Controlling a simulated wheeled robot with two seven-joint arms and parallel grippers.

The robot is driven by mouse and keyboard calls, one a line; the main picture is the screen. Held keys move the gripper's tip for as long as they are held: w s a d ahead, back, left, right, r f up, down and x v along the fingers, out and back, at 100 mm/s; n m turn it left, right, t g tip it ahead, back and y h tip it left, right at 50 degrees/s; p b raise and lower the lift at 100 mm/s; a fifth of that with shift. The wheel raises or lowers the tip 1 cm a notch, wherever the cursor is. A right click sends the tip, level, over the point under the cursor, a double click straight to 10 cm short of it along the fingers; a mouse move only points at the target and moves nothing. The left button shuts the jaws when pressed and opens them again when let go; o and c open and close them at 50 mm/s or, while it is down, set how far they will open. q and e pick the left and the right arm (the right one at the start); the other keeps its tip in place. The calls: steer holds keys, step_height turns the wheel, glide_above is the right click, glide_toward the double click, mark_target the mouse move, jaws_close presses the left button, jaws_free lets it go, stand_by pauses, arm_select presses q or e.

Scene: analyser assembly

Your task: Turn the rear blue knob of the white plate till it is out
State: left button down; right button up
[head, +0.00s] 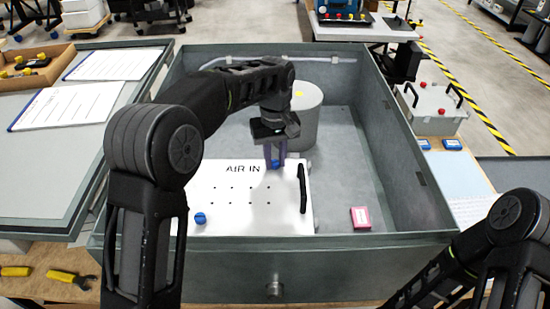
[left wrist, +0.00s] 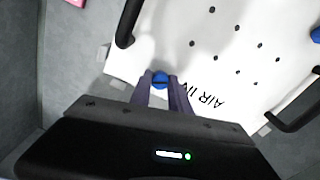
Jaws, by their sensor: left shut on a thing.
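The white plate (head: 240,205) lies in the grey open box, with "AIR IN" lettering, rows of small holes and black handles. The rear blue knob (left wrist: 160,80) sits at the plate's rear edge, close to the lettering. My left gripper (head: 276,163) points down over it, and its purple fingers are shut on the knob. The fingers show on both sides of the knob in the left wrist view (left wrist: 162,86). Whether the knob is still seated in the plate cannot be told. A second blue knob (head: 200,218) is at the plate's front left. My right gripper is outside the views.
A grey cylinder (head: 304,115) stands in the box behind the gripper. A pink block (head: 360,218) lies on the box floor to the right, with bare floor around it. The box walls (head: 395,150) rise around the plate. A black handle (head: 302,188) stands near the gripper.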

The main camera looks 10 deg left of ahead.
arm_select(q)
steer(key=n, duration=0.4)
steer(key=shift+s+f+n, duration=0.2)
steer(key=shift+f+n, duration=0.05)
steer(key=shift+n, duration=0.05)
steer(key=n, duration=0.3)
steer(key=shift+n, duration=0.3)
steer(key=n+p, duration=0.1)
steer(key=n, duration=0.2)
steer(key=shift+n, duration=0.3)
steer(key=n, duration=0.3)
steer(key=shift+n+p, duration=0.3)
steer(key=shift+p, duration=0.05)
steer(key=n, duration=0.3)
steer(key=shift+n+p, duration=0.35)
steer(key=shift+n, duration=0.05)
steer(key=n, duration=0.2)
steer(key=shift+n, duration=0.3)
steer(key=n, duration=0.4)
steer(key=shift+n, duration=0.3)
steer(key=shift+w+n, duration=0.1)
steer(key=shift+n, duration=1.9)
